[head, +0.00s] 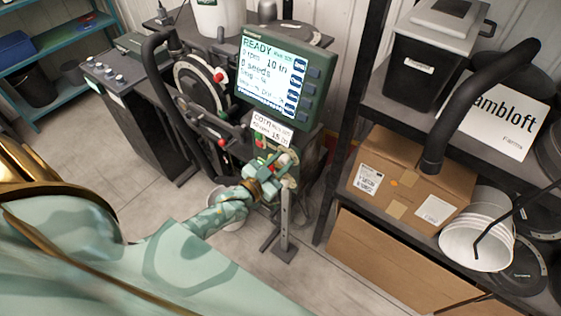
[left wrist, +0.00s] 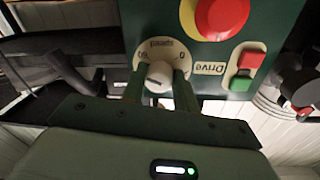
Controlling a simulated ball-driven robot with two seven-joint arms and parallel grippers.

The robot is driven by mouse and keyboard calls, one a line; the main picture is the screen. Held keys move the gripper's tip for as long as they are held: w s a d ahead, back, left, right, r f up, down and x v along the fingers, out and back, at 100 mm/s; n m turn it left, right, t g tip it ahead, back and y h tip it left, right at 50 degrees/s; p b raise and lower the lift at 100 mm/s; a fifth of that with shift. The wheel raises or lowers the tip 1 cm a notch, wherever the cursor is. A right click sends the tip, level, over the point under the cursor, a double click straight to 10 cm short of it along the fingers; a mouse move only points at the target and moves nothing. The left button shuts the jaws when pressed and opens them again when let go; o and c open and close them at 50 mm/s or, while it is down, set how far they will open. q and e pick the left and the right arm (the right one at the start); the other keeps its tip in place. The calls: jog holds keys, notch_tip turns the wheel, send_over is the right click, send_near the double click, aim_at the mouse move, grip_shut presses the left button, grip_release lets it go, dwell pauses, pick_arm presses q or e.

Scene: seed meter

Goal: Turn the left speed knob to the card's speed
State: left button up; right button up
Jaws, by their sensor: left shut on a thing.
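The left speed knob (left wrist: 158,75) is white and sits on a round pale dial on the dark green panel, seen upside down in the left wrist view. My left gripper (left wrist: 160,92) has its two fingers on either side of the knob and is shut on it. In the head view my left gripper (head: 264,185) is at the control box, and the knob is hidden there. The card (head: 271,128) below the screen reads "corn" and a speed that looks like 15, in small blurred print. My right gripper is not in view.
The screen (head: 270,73) above the card reads "READY", 0 rpm and 0 seeds. A red button (left wrist: 214,15) and a red and green switch (left wrist: 245,70) are close to the knob. A metal stand (head: 285,215) is below, and a loaded shelf (head: 400,200) is at right.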

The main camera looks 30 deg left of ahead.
pick_arm(q)
jog(key=shift+f+m, duration=0.1)
jog(key=shift+m, duration=1)
jog(key=shift+s, duration=0.1)
jog(key=o, duration=0.9)
jog(key=shift+o, duration=0.2)
jog(key=s+a, duration=0.2)
jog(key=s, duration=1.4)
jog(key=shift+a+r, duration=0.2)
jog(key=shift+r, duration=0.1)
